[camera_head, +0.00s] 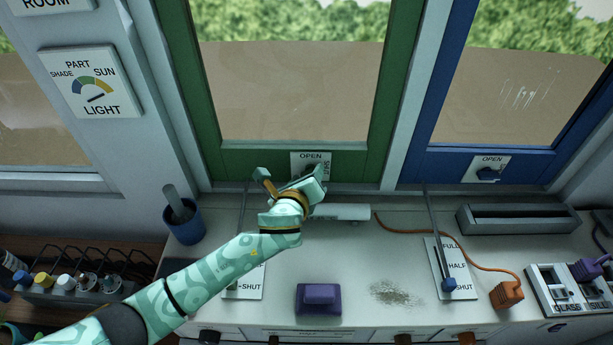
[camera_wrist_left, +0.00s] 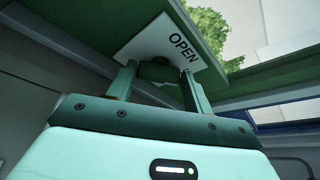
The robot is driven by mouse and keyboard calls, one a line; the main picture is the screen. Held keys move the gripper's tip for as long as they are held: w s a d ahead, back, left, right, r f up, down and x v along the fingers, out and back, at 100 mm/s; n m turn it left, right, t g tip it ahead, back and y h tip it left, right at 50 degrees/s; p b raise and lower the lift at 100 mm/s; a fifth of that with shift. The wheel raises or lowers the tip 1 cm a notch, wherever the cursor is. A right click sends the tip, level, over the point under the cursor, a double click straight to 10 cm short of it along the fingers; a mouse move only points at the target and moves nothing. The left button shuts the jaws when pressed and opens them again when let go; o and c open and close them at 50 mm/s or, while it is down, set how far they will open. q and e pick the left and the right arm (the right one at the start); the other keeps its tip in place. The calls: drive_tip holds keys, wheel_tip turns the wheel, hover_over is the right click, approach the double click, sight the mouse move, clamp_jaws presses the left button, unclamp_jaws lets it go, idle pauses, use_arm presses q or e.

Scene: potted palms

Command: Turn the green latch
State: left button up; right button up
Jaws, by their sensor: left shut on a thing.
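The green window frame (camera_head: 290,163) stands at the back, behind the counter. Its white latch plate (camera_head: 311,156) reads OPEN at the top and SHUT down the right side. In the left wrist view, the plate (camera_wrist_left: 172,42) sits above the fingers, with OPEN readable. My left gripper (camera_head: 314,174) is at the plate, its arm reaching in from the lower left. Its two fingers are on either side of the dark green latch (camera_wrist_left: 158,72), shut on it. In the head view the gripper mostly hides the latch, so its exact angle is unclear. My right gripper is not in view.
A blue window's latch (camera_head: 488,174) is to the right. The counter holds a blue cup (camera_head: 184,220), a purple block (camera_head: 318,299), a slider with a blue knob (camera_head: 448,284), an orange plug (camera_head: 507,293) and a grey trough (camera_head: 520,218). The counter's middle is mostly clear.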

use_arm(q)
drive_tip(key=o, duration=1)
drive_tip(key=shift+s, duration=0.1)
drive_tip(key=shift+s+a+r, duration=0.1)
drive_tip(key=shift+s+r, duration=0.1)
drive_tip(key=shift+s, duration=0.15)
drive_tip(key=p+v, duration=0.3)
drive_tip(key=v, duration=1.2)
drive_tip(key=shift+s, duration=0.15)
